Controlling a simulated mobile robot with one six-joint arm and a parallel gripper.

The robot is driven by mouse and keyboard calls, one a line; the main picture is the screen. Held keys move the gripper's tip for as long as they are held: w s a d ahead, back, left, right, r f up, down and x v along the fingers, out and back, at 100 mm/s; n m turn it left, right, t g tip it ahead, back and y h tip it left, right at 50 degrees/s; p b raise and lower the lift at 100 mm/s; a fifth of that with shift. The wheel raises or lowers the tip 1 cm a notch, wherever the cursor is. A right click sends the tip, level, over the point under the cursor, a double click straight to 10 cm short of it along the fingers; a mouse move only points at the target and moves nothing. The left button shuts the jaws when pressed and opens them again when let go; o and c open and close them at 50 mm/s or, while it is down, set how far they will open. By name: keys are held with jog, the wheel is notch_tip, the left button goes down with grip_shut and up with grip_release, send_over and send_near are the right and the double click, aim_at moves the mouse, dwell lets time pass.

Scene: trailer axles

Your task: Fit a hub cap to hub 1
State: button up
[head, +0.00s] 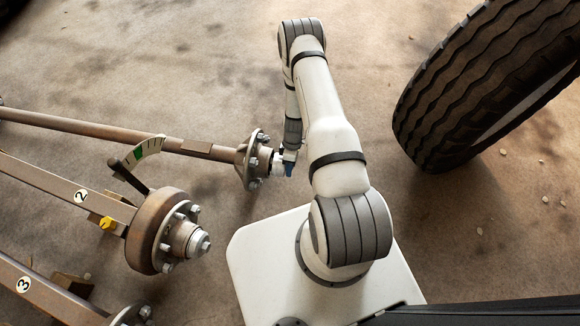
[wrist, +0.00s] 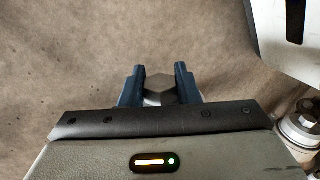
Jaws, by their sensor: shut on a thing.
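In the head view the axle farthest back ends in a flanged hub (head: 256,161) with studs around it; its number is not readable, so I take it as hub 1. My gripper (head: 289,168), with blue fingers, is just to the right of this hub's end. In the wrist view my gripper (wrist: 160,76) is shut on a grey piece with a hexagonal face, which looks like a hub cap (wrist: 159,88). Its lower part is hidden by my gripper body. Whether the cap touches the hub, I cannot tell.
The axle marked 2 (head: 105,205) ends in a hub (head: 178,236) with studs and a hex-ended centre. The axle marked 3 (head: 45,293) is at the lower left. A large tyre (head: 470,85) stands at the right. The floor behind my arm is mostly clear.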

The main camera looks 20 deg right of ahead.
jog(key=shift+w+a+b, duration=0.3)
jog(key=shift+w+a, duration=0.15)
jog(key=shift+a, duration=0.2)
dwell(0.4)
jog(key=o, duration=1.1)
jog(key=shift+o, duration=0.2)
